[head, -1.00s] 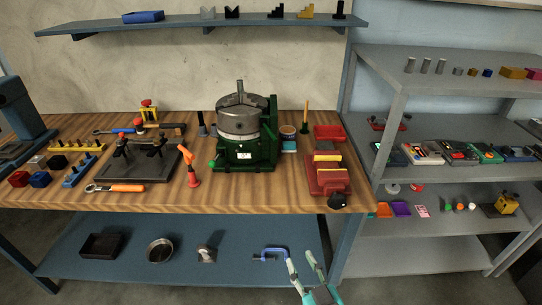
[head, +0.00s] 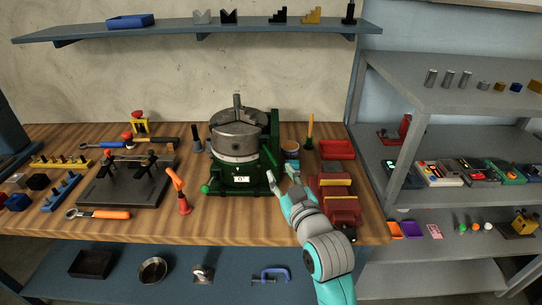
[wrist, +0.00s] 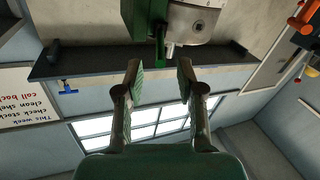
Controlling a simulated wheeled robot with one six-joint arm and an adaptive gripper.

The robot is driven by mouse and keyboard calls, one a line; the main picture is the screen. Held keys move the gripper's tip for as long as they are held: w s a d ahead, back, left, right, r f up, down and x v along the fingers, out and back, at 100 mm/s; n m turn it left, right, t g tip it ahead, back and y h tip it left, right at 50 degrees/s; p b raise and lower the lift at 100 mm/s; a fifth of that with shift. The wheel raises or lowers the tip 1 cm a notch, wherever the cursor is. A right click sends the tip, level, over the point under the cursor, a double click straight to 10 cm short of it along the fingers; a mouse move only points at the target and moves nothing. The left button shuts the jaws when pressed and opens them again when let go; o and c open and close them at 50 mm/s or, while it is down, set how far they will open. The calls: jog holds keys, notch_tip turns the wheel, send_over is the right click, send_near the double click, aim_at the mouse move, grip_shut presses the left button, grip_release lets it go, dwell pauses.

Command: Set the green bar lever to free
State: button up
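The green machine (head: 240,181) with a grey round chuck (head: 238,142) stands on the wooden bench. A tall green column rises at its right side. A slim green bar, which looks like the lever, shows in the wrist view (wrist: 159,46), hanging below the green body in that picture. My gripper (head: 282,177) is at the machine's right front, open and empty. In the wrist view my fingers (wrist: 158,66) stand apart, with the bar between and just beyond the tips. No contact shows.
A red vise-like block (head: 334,206) is close to the right of my arm. A cup (head: 290,149) and a red tray (head: 337,150) stand behind. An orange lever on a red base (head: 182,202) is left of the machine.

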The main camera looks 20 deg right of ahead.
aim_at(271, 155)
jog(key=w, duration=0.8)
jog(key=shift+a, duration=0.15)
grip_shut()
